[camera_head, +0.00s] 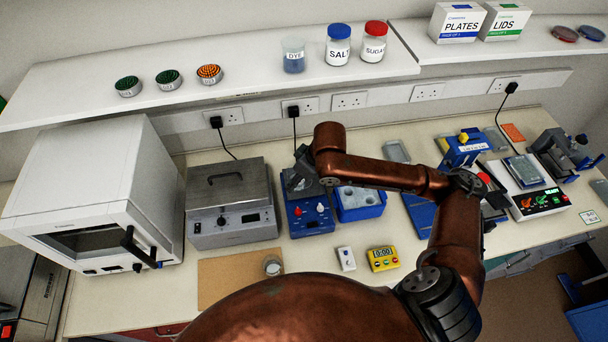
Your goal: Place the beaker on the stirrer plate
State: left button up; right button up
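A small clear glass vessel (272,266), which looks like the beaker, stands on the right end of a brown mat at the front of the bench. A blue unit with a red and a white knob (309,222), which looks like the stirrer plate, stands behind it to the right. My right gripper (302,177) hangs over the back part of this unit and hides much of its top. Its fingers are small and dark, so I cannot tell whether they are open or touching the plate. My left gripper is not in view.
A grey lidded bath (232,222) stands left of the blue unit, and a blue rack (360,205) to its right. A white remote-like item (346,258) and yellow timer (382,258) lie in front. The brown mat (225,277) is otherwise clear. My copper arm covers the bench's front middle.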

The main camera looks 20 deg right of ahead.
jog(key=w+d+f, duration=0.1)
jog(key=w+f, duration=0.1)
jog(key=w+d+f, duration=0.4)
jog(key=f, duration=0.1)
jog(key=shift+w+p, duration=0.35)
jog(key=shift+w, duration=0.05)
jog(key=shift+w+d+f, duration=0.2)
jog(key=shift+f, duration=0.1)
jog(key=shift+w+d+f+p, duration=0.1)
jog(key=shift+f+p, duration=0.3)
jog(key=shift+f, duration=1.3)
jog(key=o, duration=1.2)
jog(key=shift+f, duration=0.1)
jog(key=v, duration=1.2)
